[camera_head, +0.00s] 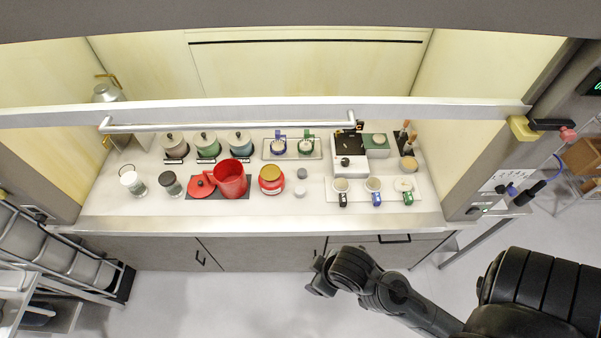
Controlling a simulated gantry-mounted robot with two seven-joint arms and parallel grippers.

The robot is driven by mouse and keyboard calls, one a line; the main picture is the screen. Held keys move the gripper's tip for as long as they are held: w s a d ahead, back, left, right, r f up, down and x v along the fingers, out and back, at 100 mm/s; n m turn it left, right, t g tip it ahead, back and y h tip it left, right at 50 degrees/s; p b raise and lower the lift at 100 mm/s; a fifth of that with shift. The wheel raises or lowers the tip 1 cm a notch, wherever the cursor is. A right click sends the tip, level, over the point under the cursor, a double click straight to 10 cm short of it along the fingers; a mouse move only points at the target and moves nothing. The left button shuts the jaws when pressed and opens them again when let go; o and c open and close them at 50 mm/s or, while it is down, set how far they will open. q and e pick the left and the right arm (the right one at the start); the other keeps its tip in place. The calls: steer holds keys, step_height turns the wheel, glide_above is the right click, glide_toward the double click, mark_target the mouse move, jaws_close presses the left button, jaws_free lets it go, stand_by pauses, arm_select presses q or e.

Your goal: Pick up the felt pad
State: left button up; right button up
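I cannot tell for sure which thing is the felt pad. Two small round pieces lie at the middle of the white worktop: a grey one (302,173) and a paler one (300,192) nearer the front. A flat dark mat (243,191) lies under the red jug (230,179) and its red lid (201,187). My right gripper (319,286) is at the end of the black arm from the right, outside the cabinet and in front of the drawers. Its fingers are too small and dark to read. My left gripper is out of view.
A sash bar with a handle (230,127) crosses above the worktop (130,209). Lidded canisters (207,147) stand behind.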

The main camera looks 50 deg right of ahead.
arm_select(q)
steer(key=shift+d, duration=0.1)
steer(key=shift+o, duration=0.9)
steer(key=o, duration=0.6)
